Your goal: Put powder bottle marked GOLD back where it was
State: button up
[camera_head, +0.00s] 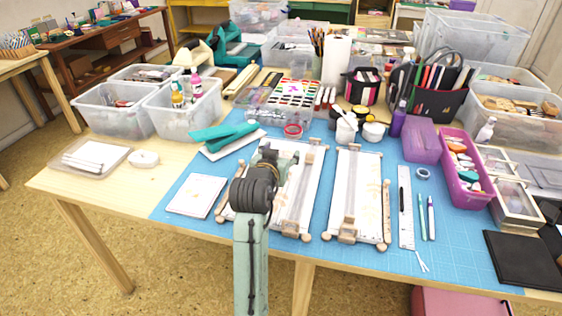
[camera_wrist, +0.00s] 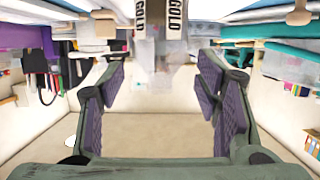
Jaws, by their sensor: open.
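The powder bottle marked GOLD (camera_wrist: 157,38) shows at the top middle of the wrist view, pale, with dark GOLD lettering on its label. The wrist view looks upside down. My gripper (camera_wrist: 160,82) is open, its two padded fingers spread wide. The bottle lies in line with the gap between them, apart from both pads. In the head view my gripper (camera_head: 280,157) is low over the upper end of the left wooden-framed stamping board (camera_head: 304,190). I cannot make out the GOLD bottle there; my arm may hide it.
A second framed board (camera_head: 354,195) lies to the right on the blue mat (camera_head: 150,212). A teal stapler-like tool (camera_head: 222,133), a red-rimmed jar (camera_head: 292,131) and white cups (camera_head: 373,131) stand near my gripper. A pink bin (camera_head: 462,190) is at right. Bare wood shows front left.

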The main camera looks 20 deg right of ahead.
jog(key=shift+w+d+f, duration=0.15)
jog(key=shift+w+d, duration=0.05)
jog(key=shift+w, duration=0.1)
jog(key=shift+c, duration=0.3)
grip_shut()
dwell(0.3)
